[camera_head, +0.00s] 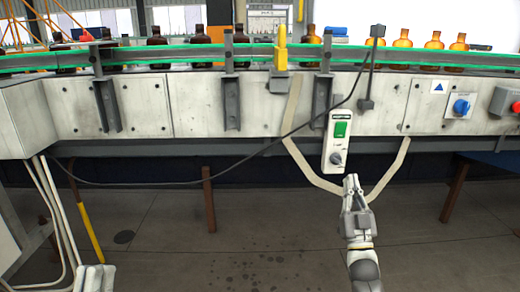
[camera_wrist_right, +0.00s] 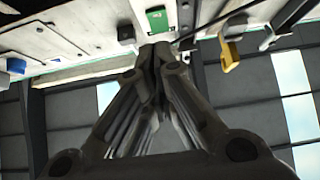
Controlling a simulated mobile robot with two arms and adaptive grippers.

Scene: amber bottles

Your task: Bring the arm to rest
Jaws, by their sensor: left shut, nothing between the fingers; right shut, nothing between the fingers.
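My right gripper (camera_head: 351,180) is in the lower right middle of the head view, its arm coming up from the bottom edge. Its fingers point up at the front of the conveyor, just below a white control box (camera_head: 337,155) with a green button and a dark knob. In the right wrist view the fingers (camera_wrist_right: 154,50) meet at their tips with nothing between them, and the green button (camera_wrist_right: 157,19) shows beyond them. Whether the fingertips touch the box is unclear. I cannot make out my left gripper in the head view.
A conveyor (camera_head: 200,105) with green-edged rails spans the view and carries several amber bottles (camera_head: 402,38). A black cable hangs across its front. A blue knob (camera_head: 461,107) and a red button (camera_head: 514,106) are at right. The floor (camera_head: 240,240) in front is open.

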